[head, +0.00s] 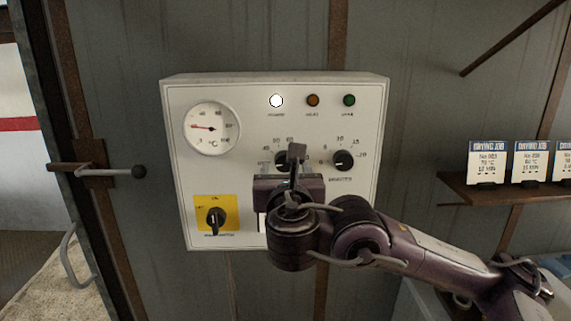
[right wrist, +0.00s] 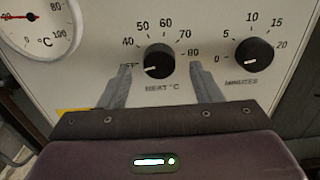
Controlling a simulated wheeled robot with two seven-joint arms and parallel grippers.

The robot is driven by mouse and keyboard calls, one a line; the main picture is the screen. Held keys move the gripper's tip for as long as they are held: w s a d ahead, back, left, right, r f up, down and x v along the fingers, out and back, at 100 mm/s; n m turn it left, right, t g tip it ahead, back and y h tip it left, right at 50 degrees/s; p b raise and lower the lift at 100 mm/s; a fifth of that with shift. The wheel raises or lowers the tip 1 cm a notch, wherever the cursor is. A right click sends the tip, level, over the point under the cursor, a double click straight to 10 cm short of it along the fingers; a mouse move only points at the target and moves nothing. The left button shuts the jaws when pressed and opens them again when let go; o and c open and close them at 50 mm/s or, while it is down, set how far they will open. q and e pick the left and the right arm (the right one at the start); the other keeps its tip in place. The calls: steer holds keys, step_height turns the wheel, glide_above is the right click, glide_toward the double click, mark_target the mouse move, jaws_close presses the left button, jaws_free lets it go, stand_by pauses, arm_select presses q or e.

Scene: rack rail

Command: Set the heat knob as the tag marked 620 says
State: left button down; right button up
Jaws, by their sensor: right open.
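The black heat knob (right wrist: 158,62) shows in the right wrist view, its white mark pointing lower left toward OFF on a scale running up to 80. In the head view the knob (head: 283,158) is partly hidden by my right gripper (head: 296,155). That gripper is open, its fingers (right wrist: 160,75) on either side of the knob, with no clear contact visible. White-and-blue drying job tags stand on the shelf: a left one (head: 487,163), a middle one (head: 529,163) and one cut by the right edge (head: 564,163). Their small print is hard to read, so I cannot tell which is 620.
The white control box (head: 180,170) also carries a minutes knob (right wrist: 254,54) close right of the heat knob, a round gauge (head: 211,128) and a yellow-plated main switch (head: 215,219). The power lamp (head: 276,100) glows white. A brown shelf (head: 500,194) bears the tags.

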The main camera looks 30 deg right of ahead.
mark_target(281, 164)
steer(key=shift+x, duration=1.2)
steer(key=shift+a, duration=0.1)
steer(key=c, duration=1)
steer(key=shift+f, duration=0.1)
